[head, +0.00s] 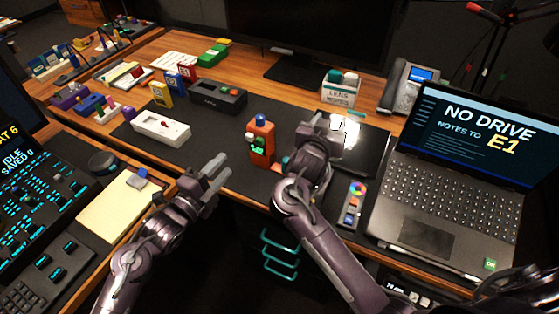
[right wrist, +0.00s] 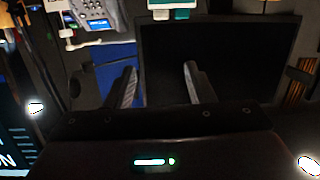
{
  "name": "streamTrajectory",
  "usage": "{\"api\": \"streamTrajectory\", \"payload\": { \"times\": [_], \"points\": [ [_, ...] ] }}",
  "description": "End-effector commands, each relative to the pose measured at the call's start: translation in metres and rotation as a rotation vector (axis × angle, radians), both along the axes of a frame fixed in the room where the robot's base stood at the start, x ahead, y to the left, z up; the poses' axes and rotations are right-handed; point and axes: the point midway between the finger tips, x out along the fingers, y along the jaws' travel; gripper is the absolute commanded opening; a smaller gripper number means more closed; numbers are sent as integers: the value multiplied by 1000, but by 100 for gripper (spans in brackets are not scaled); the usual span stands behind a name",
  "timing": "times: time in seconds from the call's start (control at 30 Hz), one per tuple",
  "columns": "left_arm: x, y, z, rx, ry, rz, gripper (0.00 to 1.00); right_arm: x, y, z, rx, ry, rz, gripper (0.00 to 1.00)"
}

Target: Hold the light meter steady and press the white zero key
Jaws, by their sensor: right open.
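An upright orange handheld device (head: 263,150), which looks like the light meter, stands on the dark desk mat. It has a blue top and small green and white parts on its left side; I cannot make out which is the zero key. My left gripper (head: 217,174) is to its left and nearer me, apart from it, with its fingers spread and empty. My right gripper (head: 338,130) is to its right, over the mat, apart from it. In the right wrist view, the right gripper (right wrist: 160,82) is open with nothing between its fingers. The meter is not recognisable there.
A laptop (head: 447,155) stands at right, with a small colour-wheel device (head: 353,201) before it. A white tray (head: 160,129), a black box (head: 217,97) and a lens box (head: 341,92) stand behind. A yellow notepad (head: 117,208) lies left.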

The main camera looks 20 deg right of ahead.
Motion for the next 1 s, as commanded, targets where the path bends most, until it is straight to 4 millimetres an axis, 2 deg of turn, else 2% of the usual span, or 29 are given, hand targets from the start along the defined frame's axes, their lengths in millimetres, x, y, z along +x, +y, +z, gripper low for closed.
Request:
{"api": "streamTrajectory", "payload": {
  "times": [0.03,0.13,0.3,0.4,0.57,1.0],
  "points": [
    [0,0,0,0,0,0,36,-10,22,-21,49,30,9,48],
    [0,0,0,0,0,0,36,-26,61,-51,113,81,32,48],
    [0,0,0,0,0,0,36,-47,117,-78,160,142,90,48],
    [0,0,0,0,0,0,36,-54,136,-85,171,160,113,48],
    [0,0,0,0,0,0,36,-54,144,-91,174,173,128,48],
    [0,0,0,0,0,0,36,-5,115,-114,172,172,128,48]
  ]
}}
